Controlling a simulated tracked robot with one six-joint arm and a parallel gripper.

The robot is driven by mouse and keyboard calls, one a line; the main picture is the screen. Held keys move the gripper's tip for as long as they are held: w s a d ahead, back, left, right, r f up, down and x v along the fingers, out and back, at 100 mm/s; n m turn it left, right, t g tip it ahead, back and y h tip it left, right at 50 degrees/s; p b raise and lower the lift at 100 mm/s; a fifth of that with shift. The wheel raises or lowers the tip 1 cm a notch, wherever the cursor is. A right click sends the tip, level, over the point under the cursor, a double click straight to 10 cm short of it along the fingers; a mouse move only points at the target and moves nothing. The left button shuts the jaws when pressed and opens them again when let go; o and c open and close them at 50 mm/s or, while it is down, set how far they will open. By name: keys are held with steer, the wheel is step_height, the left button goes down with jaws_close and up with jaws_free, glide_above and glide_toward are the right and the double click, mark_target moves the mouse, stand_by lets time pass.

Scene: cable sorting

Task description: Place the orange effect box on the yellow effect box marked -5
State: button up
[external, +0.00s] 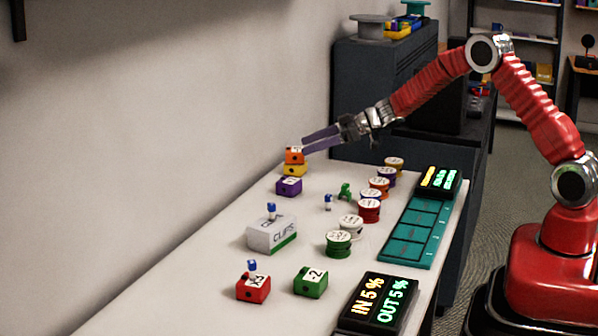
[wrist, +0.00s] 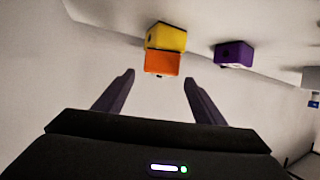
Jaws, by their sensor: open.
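The orange effect box (external: 294,155) sits on top of the yellow effect box (external: 294,169) at the far left end of the table. In the wrist view the orange box (wrist: 162,63) and the yellow box (wrist: 166,37) touch each other, beyond the fingertips. The yellow box's marking cannot be read. My gripper (external: 304,145) is open beside the orange box in the external view. In the wrist view its two purple fingers (wrist: 158,76) stand apart with nothing between them, the orange box just ahead of the gap.
A purple box (external: 289,187) stands close in front of the stack. A white clips box (external: 271,235), a red box (external: 253,288), a green box (external: 311,282) and several spools (external: 338,243) stand nearer. A teal tray (external: 412,233) and lit displays (external: 378,303) line the right edge.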

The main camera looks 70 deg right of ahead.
steer(key=v, duration=0.6)
steer(key=shift+s, duration=0.25)
steer(key=shift+d, duration=0.1)
steer(key=s+a+r+g, duration=0.2)
steer(key=s+a+r, duration=0.2)
steer(key=s+a, duration=0.3)
steer(key=s+a+r+g+y, duration=0.1)
steer(key=s+a+r+g, duration=0.1)
steer(key=s+a+r, duration=0.35)
steer(key=s+a+r+g, duration=0.2)
steer(key=s+a, duration=0.6)
steer(key=s+d+m+h, duration=0.2)
steer(key=s+m+h, duration=0.2)
steer(key=s, duration=2)
steer(key=shift+s+d+f+g+h, duration=0.15)
steer(key=shift+s+f+g+h, duration=0.2)
steer(key=shift+h, duration=0.65)
